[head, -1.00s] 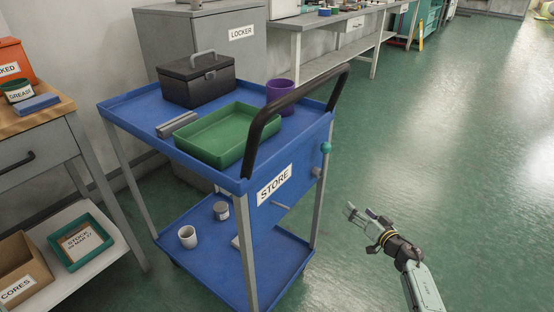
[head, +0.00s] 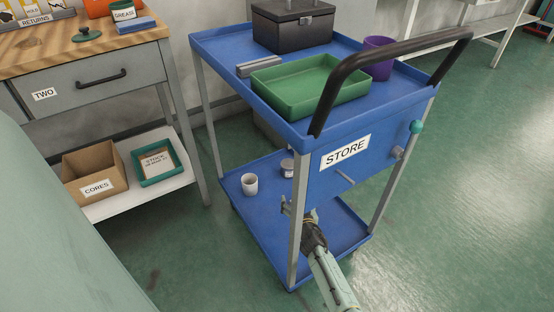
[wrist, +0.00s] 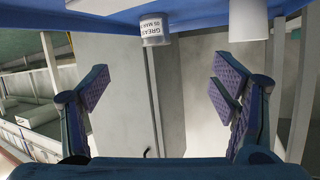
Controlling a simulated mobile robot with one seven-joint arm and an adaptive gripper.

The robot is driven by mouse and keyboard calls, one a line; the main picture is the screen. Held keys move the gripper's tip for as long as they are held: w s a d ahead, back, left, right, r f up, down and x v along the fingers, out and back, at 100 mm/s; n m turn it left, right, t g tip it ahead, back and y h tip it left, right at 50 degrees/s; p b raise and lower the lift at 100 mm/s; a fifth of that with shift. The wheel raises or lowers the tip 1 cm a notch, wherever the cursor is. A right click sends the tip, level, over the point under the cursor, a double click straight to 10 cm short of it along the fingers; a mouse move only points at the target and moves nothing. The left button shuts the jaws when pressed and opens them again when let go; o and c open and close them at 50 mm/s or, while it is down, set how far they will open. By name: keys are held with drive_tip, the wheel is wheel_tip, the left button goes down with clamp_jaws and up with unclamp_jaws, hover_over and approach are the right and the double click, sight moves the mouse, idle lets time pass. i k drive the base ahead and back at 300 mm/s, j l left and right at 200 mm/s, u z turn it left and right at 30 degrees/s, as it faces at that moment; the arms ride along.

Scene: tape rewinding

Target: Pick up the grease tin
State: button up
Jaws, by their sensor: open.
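A small pale tin (head: 288,167) stands on the blue cart's lower shelf (head: 262,240). In the wrist view, which is upside down, the tin (wrist: 155,28) bears a label reading GREASE with a date. My gripper (head: 292,206) is over the front of that shelf in the head view, apart from the tin. In the wrist view my gripper (wrist: 160,92) has its fingers spread wide and empty. The tin lies farther off, between the fingers from side to side but toward the picture's top edge.
A white cup (head: 250,185) stands beside the tin. Cart legs (head: 297,225) and the STORE panel (head: 345,150) are close to my arm. A dark green pot labelled GREASE (head: 123,12) stands on the wooden bench (head: 45,58). Open floor (head: 470,210) lies to the right.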

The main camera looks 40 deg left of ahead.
sight(286, 164)
drive_tip(key=i+j, duration=0.2)
drive_tip(key=j, duration=0.15)
drive_tip(key=i+j, duration=0.2)
drive_tip(key=j, duration=0.15)
drive_tip(key=i+j, duration=0.25)
drive_tip(key=k+j+u, duration=0.05)
drive_tip(key=j, duration=0.05)
